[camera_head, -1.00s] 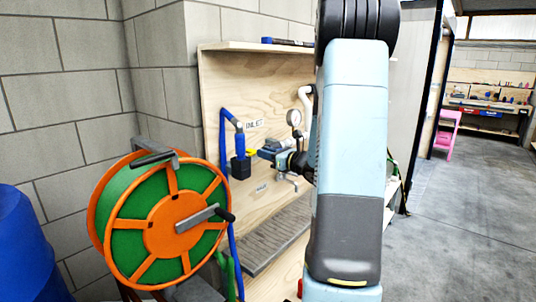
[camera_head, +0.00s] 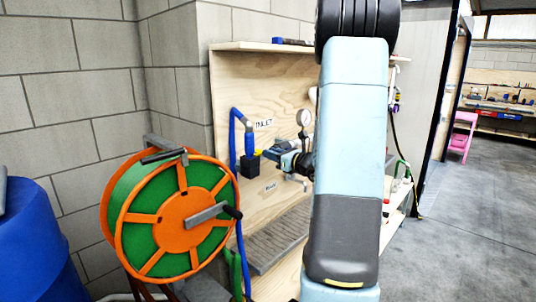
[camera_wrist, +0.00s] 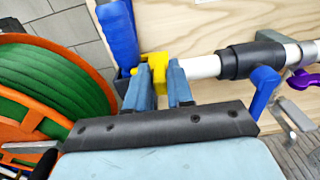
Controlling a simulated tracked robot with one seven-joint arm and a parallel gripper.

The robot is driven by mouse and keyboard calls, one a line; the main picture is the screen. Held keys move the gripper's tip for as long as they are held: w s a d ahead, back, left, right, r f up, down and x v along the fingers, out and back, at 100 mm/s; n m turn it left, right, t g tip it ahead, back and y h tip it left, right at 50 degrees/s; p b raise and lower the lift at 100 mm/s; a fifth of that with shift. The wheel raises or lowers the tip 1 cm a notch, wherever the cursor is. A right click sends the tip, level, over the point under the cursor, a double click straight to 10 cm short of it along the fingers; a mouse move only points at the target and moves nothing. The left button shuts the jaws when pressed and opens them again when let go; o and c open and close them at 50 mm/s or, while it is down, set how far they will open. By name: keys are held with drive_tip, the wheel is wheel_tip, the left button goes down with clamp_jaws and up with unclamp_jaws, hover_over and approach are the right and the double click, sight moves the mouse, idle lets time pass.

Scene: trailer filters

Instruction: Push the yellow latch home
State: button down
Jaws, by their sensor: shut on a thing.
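The yellow latch (camera_wrist: 159,65) sits in the wrist view at the left end of a white pipe (camera_wrist: 201,67), beside a blue hose end (camera_wrist: 118,35). My gripper (camera_wrist: 160,82) has its two blue-grey fingers around part of the latch, one on each side, and is shut on it. In the head view a small bit of yellow (camera_head: 258,152) shows by the black block under the INLET label. I cannot tell whether the latch is fully seated.
An orange and green hose reel (camera_head: 178,220) stands close at left, with a blue barrel (camera_head: 35,240) beyond it. A blue valve lever (camera_wrist: 262,92) and dark pipe collar are right of my fingers. A pressure gauge (camera_head: 304,117) is on the plywood panel. Open floor lies at right.

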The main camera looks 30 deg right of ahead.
drive_tip(key=shift+a, duration=0.35)
drive_tip(key=c, duration=1.1)
unclamp_jaws()
drive_tip(key=v, duration=1.4)
drive_tip(key=shift+w, duration=0.1)
